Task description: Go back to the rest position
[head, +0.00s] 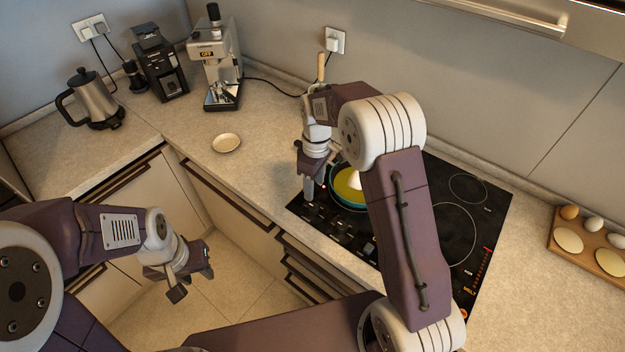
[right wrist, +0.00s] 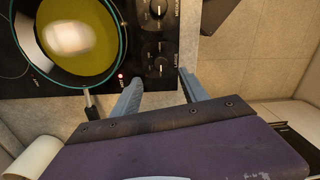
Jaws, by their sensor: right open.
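My right gripper (head: 312,188) is over the front left of the black cooktop, beside a pan. Its two fingers stand apart and empty in the right wrist view (right wrist: 158,85). The pan (head: 340,200) has a teal rim and a yellow inside, with a white, egg-like blob (head: 355,181) in it. My right arm hides part of the pan in the head view. The pan also shows at the upper left of the right wrist view (right wrist: 100,62). My left gripper (head: 192,281) hangs over the floor in front of the cabinets, its fingers apart and empty.
The cooktop (head: 480,215) has knobs along its front edge. A kettle (head: 92,98), a grinder (head: 160,65) and an espresso machine (head: 217,62) stand at the back left. An egg tray (head: 585,257) is at the right.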

